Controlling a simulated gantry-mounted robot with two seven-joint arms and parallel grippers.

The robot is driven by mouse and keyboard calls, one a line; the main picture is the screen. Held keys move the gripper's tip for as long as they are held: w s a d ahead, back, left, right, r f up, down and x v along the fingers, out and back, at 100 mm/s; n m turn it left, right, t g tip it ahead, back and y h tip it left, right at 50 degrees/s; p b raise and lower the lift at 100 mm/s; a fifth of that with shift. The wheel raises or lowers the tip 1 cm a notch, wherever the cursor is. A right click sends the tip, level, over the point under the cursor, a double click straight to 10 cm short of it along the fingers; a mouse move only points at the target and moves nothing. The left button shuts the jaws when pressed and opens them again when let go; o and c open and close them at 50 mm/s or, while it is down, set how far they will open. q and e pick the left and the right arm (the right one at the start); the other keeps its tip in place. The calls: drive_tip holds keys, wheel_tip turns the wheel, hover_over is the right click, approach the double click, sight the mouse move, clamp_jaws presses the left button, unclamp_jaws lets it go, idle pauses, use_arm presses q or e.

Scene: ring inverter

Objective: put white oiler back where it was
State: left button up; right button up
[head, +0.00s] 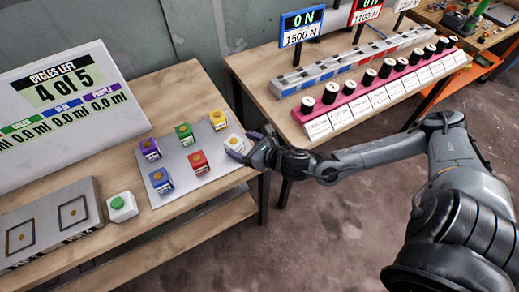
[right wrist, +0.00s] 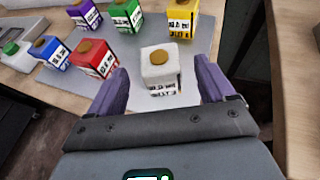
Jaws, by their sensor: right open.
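The white oiler (head: 235,143) is a small white block with a yellow-brown cap, standing on the grey plate (head: 213,155) near its right edge. It also shows in the right wrist view (right wrist: 161,72), upright. My right gripper (head: 246,147) is at the plate's right edge beside it. In the right wrist view its purple fingers (right wrist: 160,88) are open, one on each side of the white oiler, with visible gaps between. My left gripper is not in view.
Purple (head: 149,149), green (head: 184,133), yellow (head: 218,119), red (head: 199,163) and blue (head: 161,181) oilers stand on the same plate. A green button box (head: 122,206) and a display board (head: 68,103) are to the left. A second table holds a pink rack (head: 340,107).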

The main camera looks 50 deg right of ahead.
drive_tip(key=v, duration=0.6)
drive_tip(key=s+a+f+m+g, duration=0.5)
drive_tip(key=s+m, duration=0.2)
drive_tip(key=m, duration=1)
drive_tip(key=s+a+f+m+g, duration=0.5)
drive_tip(key=s+a+m, duration=0.1)
drive_tip(key=m, duration=1.1)
drive_tip(key=shift+s+f, duration=0.25)
drive_tip(key=shift+s, duration=0.4)
drive_tip(key=shift+p, duration=0.3)
wheel_tip(320, 180, up, 38)
drive_tip(key=p, duration=3.7)
drive_tip(key=shift+p, duration=0.3)
